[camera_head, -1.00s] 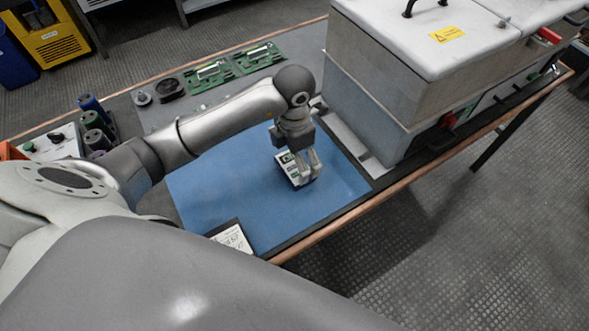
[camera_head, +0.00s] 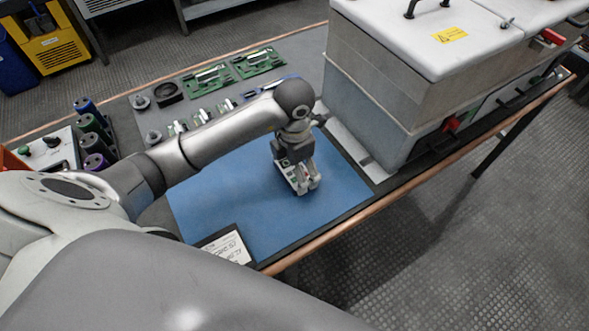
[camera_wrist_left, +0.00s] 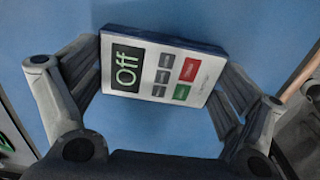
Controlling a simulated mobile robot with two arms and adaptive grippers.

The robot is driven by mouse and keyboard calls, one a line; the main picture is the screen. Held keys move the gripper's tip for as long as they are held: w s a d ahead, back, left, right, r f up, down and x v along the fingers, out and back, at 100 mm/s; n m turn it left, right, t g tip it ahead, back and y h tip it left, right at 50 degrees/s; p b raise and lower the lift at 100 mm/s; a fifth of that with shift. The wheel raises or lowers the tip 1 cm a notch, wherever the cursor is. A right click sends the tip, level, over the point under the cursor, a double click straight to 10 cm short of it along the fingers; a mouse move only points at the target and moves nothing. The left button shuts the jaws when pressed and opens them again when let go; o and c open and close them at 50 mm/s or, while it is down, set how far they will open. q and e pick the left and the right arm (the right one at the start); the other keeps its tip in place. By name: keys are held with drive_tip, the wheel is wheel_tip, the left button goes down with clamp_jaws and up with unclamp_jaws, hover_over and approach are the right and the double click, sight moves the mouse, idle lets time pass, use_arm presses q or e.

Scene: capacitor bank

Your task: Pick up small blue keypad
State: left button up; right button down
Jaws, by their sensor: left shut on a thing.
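The small keypad (camera_wrist_left: 165,72) has a white face, dark blue sides, a dark display reading "Off" in green, and grey, red and green buttons. In the left wrist view it lies between the two fingers of my left gripper (camera_wrist_left: 165,85), which touch its two ends. In the head view my left gripper (camera_head: 305,183) is shut on the keypad (camera_head: 290,174) over the blue mat (camera_head: 225,190), and the fingers hide part of it. I cannot tell whether the keypad touches the mat. My right gripper is not in view.
A large grey box with a white lid (camera_head: 440,35) stands close to the right of the gripper. Green circuit boards (camera_head: 258,62) lie at the back. Dark cylinders (camera_head: 93,122) stand at the left, and a paper card (camera_head: 228,245) lies at the mat's front edge.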

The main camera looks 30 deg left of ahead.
use_arm(q)
drive_tip(key=shift+r+p, duration=0.45)
drive_tip(key=shift+r, duration=0.15)
wheel_tip(320, 180, up, 2)
drive_tip(key=shift+r+p, duration=0.1)
drive_tip(key=shift+p, duration=0.7)
drive_tip(key=s+d+r+p, duration=0.1)
drive_tip(key=d+r+p, duration=0.6)
drive_tip(key=d, duration=0.7)
wheel_tip(320, 180, up, 3)
drive_tip(key=shift+s+f, duration=0.15)
drive_tip(key=shift+s, duration=0.2)
drive_tip(key=shift+a, duration=0.1)
